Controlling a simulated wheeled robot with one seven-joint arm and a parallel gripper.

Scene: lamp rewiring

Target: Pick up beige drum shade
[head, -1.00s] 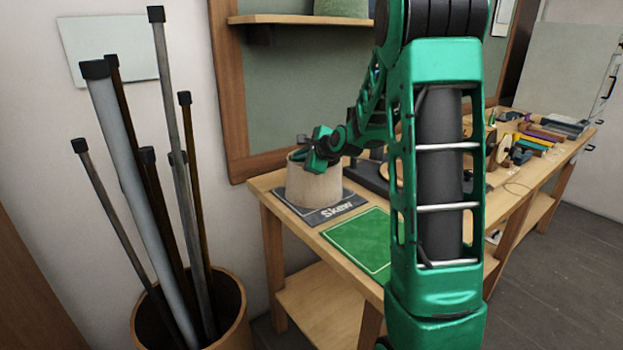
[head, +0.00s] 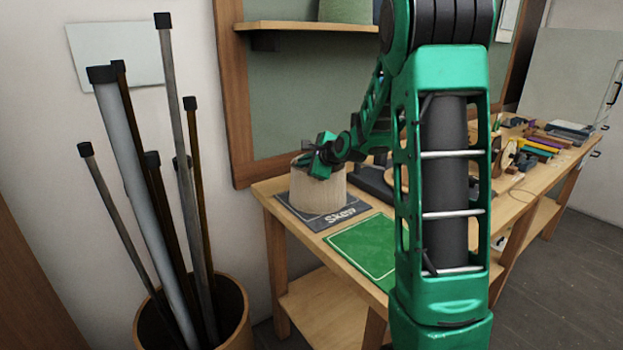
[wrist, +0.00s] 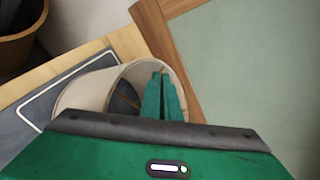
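The beige drum shade (head: 318,195) stands on the dark mat marked "Skew" (head: 352,211) at the near left end of the workbench. My gripper (head: 318,168) is at the top of the shade, pointing down over its rim.
A green mat (head: 362,247) lies right of the shade. A bin (head: 240,318) holding several upright rods stands left of the bench. A wall shelf (head: 300,27) hangs above. Several tools and coloured items (head: 540,148) lie at the bench's far end.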

